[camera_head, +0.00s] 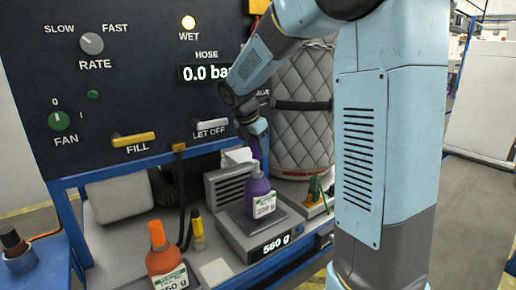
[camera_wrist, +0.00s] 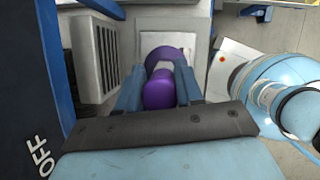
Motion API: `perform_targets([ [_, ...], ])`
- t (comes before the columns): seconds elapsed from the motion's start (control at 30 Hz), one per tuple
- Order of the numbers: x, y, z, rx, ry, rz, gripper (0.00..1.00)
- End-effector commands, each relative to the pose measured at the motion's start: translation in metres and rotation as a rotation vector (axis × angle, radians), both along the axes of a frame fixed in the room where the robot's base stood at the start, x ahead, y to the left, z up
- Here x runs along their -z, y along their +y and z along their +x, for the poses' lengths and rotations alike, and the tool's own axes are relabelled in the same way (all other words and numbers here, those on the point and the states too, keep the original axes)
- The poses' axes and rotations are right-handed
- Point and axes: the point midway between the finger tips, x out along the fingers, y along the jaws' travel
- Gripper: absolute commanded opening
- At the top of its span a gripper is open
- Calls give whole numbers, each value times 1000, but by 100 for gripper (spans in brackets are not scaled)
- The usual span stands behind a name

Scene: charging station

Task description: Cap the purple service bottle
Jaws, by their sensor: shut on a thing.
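The purple service bottle (camera_head: 258,195) stands upright on the scale (camera_head: 245,235), whose display reads 560 g. My gripper (camera_head: 254,146) is above the bottle, pointing down. In the wrist view my gripper (camera_wrist: 159,88) is shut on a purple rounded piece, which looks like the cap (camera_wrist: 159,92). The purple bottle (camera_wrist: 165,54) shows just beyond it, with a pale patch between them. Whether the cap touches the bottle's neck cannot be told.
A grey vented box (camera_head: 228,184) is behind the scale. The control panel (camera_head: 140,65) rises behind, with FILL (camera_head: 134,140) and LET OFF (camera_head: 210,130) handles. A quilted tank (camera_head: 303,140) stands at the back.

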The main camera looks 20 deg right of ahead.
Motion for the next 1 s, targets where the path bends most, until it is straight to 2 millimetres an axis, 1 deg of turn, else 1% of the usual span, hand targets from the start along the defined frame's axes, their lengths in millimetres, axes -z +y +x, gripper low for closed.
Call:
perform_targets([
  [0.47,0,0,0,8,1,1,7],
  [1.0,11,1,0,6,1,0,7],
])
